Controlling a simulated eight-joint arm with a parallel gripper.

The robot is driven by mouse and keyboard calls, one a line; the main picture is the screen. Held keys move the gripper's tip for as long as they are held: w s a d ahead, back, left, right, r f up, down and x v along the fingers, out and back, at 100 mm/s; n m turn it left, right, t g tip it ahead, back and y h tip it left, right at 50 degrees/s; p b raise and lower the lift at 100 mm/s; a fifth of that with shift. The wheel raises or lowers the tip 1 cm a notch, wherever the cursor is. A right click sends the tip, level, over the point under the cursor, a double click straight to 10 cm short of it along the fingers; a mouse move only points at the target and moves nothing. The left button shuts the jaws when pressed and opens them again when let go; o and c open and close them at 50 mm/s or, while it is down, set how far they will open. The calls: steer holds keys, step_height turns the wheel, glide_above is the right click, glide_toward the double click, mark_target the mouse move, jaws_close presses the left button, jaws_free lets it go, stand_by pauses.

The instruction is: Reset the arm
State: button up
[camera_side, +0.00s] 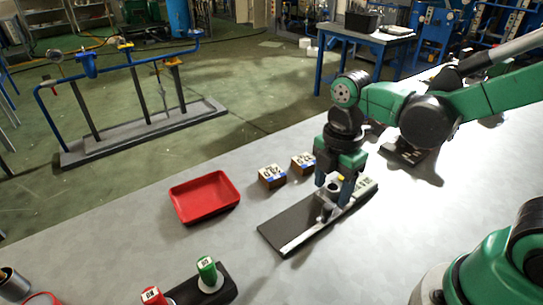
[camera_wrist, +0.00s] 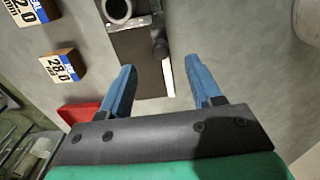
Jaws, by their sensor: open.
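My gripper (camera_side: 340,188) points down over the dark plate device (camera_side: 282,228) on the grey table, close to its upright grey cylinder. In the wrist view, my gripper (camera_wrist: 165,92) shows two blue fingers spread apart with nothing between them. The dark plate (camera_wrist: 135,45) lies beyond the fingertips, with an open ring-shaped cylinder (camera_wrist: 117,10) and a dark knob on it. In the side view my gripper hides part of the device, and I cannot tell whether the fingers touch it.
A red tray (camera_side: 205,196) and two labelled wooden blocks (camera_side: 272,176) (camera_side: 303,163) stand left of my gripper. A green-capped item (camera_side: 207,270) and a red-capped item (camera_side: 152,296) are at the front left. Table between them is clear.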

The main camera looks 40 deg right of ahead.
steer(key=shift+r, duration=0.45)
steer(key=m, duration=0.1)
steer(key=m+t, duration=0.1)
steer(key=r+m, duration=0.1)
steer(key=shift+d+r+m+t, duration=0.1)
steer(key=shift+d+m+t, duration=0.2)
steer(key=shift+m, duration=0.1)
steer(key=r+m+t, duration=0.1)
steer(key=m+t, duration=0.1)
steer(key=m, duration=0.2)
steer(key=d+r+m+t, duration=0.1)
steer(key=m, duration=0.4)
steer(key=d+r+m+t, duration=0.1)
steer(key=m+t, duration=0.1)
steer(key=m, duration=0.3)
steer(key=shift+w+r+t, duration=0.3)
steer(key=shift+r, duration=0.1)
